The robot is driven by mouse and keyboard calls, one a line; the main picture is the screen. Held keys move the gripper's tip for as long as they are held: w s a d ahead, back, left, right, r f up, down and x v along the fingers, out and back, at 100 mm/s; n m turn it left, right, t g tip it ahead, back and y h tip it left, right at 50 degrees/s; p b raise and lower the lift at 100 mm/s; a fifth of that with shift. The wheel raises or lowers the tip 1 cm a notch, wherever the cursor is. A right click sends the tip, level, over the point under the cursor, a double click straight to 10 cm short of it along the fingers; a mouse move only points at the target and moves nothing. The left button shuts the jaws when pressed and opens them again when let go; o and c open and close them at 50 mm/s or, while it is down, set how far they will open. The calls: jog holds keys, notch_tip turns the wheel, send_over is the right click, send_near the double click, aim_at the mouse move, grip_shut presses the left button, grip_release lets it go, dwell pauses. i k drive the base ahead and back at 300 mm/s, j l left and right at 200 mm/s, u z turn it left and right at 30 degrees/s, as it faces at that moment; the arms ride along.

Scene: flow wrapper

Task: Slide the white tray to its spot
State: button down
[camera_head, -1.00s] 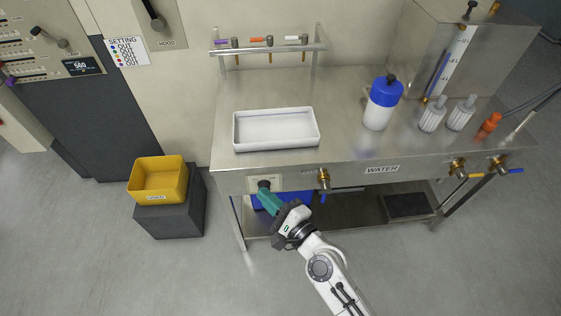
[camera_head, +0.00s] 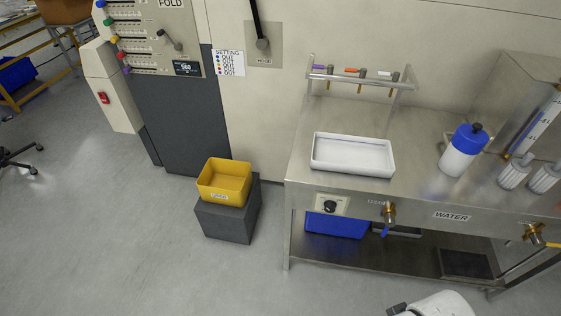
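The white tray (camera_head: 353,172) is shallow, rectangular and looks empty. It sits flat on the left part of the steel bench top (camera_head: 420,150), near the front edge and close to the left edge. Nothing touches it from above. A marked spot for the tray cannot be made out. Only a white piece of my arm with a small dark part shows at the bottom edge of the picture, well below and in front of the bench. My gripper's fingers are not in view.
A white bottle with a blue cap (camera_head: 463,151) stands right of the tray, with bare bench between. A rack with coloured taps (camera_head: 361,73) stands behind. A knob (camera_head: 330,207) and brass valve (camera_head: 389,212) project from the front. A yellow bin (camera_head: 224,182) stands left.

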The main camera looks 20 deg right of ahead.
aim_at(335, 153)
jog(key=l+u, duration=1.2)
jog(key=l, duration=0.6)
jog(key=k+l, duration=0.1)
jog(key=l, duration=0.6)
jog(key=l+u, duration=0.15)
jog(key=l, duration=0.55)
jog(key=i, duration=0.2)
